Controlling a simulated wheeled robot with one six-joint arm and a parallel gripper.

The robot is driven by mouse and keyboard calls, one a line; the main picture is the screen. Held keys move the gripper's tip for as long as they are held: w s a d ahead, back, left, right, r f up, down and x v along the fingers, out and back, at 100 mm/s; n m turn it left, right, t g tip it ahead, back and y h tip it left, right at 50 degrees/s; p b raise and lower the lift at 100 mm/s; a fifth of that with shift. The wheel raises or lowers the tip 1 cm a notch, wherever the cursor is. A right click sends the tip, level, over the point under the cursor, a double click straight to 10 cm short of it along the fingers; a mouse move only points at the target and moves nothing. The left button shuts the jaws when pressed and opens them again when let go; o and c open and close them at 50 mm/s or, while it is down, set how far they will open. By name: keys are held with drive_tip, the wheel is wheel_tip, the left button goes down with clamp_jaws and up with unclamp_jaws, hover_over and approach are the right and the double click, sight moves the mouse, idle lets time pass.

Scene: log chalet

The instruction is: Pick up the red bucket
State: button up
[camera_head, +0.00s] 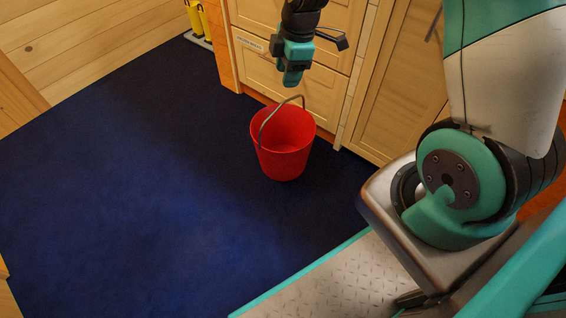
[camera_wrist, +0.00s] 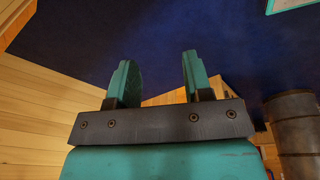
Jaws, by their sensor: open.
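The red bucket (camera_head: 284,152) stands upright on the dark blue carpet in the head view. Its thin grey handle (camera_head: 283,108) arches up over its rim. The bucket looks empty. My gripper (camera_head: 292,82) hangs just above the bucket in that view, with a visible gap to the handle. In the wrist view my gripper (camera_wrist: 156,82) shows two teal fingers spread apart with nothing between them. The bucket does not show in the wrist view.
Light wooden cabinets (camera_head: 393,85) stand right behind the bucket. Yellow objects (camera_head: 198,20) stand at the top, beside the cabinets. The blue carpet (camera_head: 130,200) is clear to the left and front of the bucket.

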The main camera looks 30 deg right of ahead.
sight(303, 146)
drive_tip(key=w+d+f+n+b, duration=0.1)
drive_tip(key=d+f+b, duration=0.2)
drive_tip(key=f, duration=0.8)
drive_tip(key=w+d+f+n+h+b, duration=0.1)
drive_tip(key=d+f+b, duration=0.2)
drive_tip(key=f+b, duration=0.5)
drive_tip(key=w+d+f+n+b, duration=0.1)
drive_tip(key=d+f+b, duration=0.2)
drive_tip(key=f, duration=1.2)
drive_tip(key=shift+f+n+h+b, duration=0.3)
drive_tip(key=shift+b, duration=1.05)
drive_tip(key=f+b, duration=0.1)
drive_tip(key=f, duration=0.1)
drive_tip(key=f+b, duration=0.3)
drive_tip(key=b, duration=0.1)
drive_tip(key=shift+w+d+f, duration=0.1)
drive_tip(key=shift+w+f, duration=0.3)
drive_tip(key=shift+r, duration=0.1)
clamp_jaws()
